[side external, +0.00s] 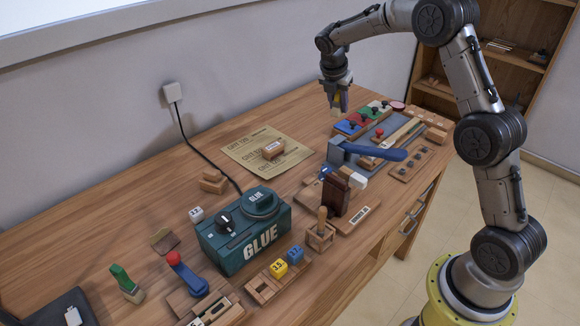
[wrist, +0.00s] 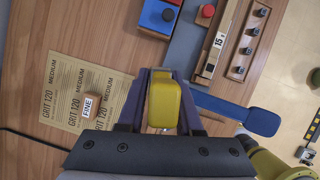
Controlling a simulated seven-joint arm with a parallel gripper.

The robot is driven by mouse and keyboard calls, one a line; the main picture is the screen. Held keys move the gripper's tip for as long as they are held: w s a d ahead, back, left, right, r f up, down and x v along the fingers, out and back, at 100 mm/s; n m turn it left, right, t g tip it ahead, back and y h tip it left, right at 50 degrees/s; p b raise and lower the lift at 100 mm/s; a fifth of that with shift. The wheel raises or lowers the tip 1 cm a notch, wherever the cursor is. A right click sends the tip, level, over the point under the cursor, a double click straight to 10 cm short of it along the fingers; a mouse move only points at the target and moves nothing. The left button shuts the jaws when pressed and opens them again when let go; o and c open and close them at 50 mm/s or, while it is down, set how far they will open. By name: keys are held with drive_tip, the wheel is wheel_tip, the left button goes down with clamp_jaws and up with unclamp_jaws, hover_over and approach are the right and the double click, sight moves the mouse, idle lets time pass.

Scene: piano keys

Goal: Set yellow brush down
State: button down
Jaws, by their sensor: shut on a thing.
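The yellow brush (wrist: 164,104) is between the fingers of my gripper (wrist: 165,85) in the wrist view. Its rounded yellow body fills the gap between the jaws. In the side external view, my gripper (side external: 339,108) hangs above the back part of the wooden table (side external: 135,210), close to the coloured blocks. Only a small yellow patch of the brush shows there, and the rest is hidden by the fingers. I cannot tell how far the brush is above the table.
Red, blue and green blocks (side external: 358,121) with dark knobs stand below my gripper. A blue-handled lever (side external: 375,151) is in front. A wood block lies on the sandpaper sheet (side external: 240,150). A green glue box (side external: 245,237) stands mid-table. Bare wood lies behind the sandpaper.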

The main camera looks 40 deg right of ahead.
drive_tip(key=v, duration=0.3)
drive_tip(key=shift+w+d, duration=0.15)
drive_tip(key=shift+d, duration=0.1)
drive_tip(key=s+a+m, duration=0.1)
drive_tip(key=s+a, duration=0.3)
drive_tip(key=a, duration=0.4)
drive_tip(key=s+a+m+g, duration=0.1)
drive_tip(key=s+a, duration=0.4)
drive_tip(key=a, duration=0.2)
drive_tip(key=s+a+m, duration=0.1)
drive_tip(key=s+a, duration=0.3)
drive_tip(key=a, duration=0.4)
hover_over(277, 192)
drive_tip(key=s+a, duration=0.1)
wheel_tip(277, 192, down, 14)
drive_tip(key=shift+s+r, duration=0.1)
drive_tip(key=shift+r, duration=0.05)
drive_tip(key=shift+w+a+f, duration=0.15)
drive_tip(key=shift+w+f, duration=0.5)
drive_tip(key=shift+f, duration=1.6)
drive_tip(key=shift+f, duration=0.15)
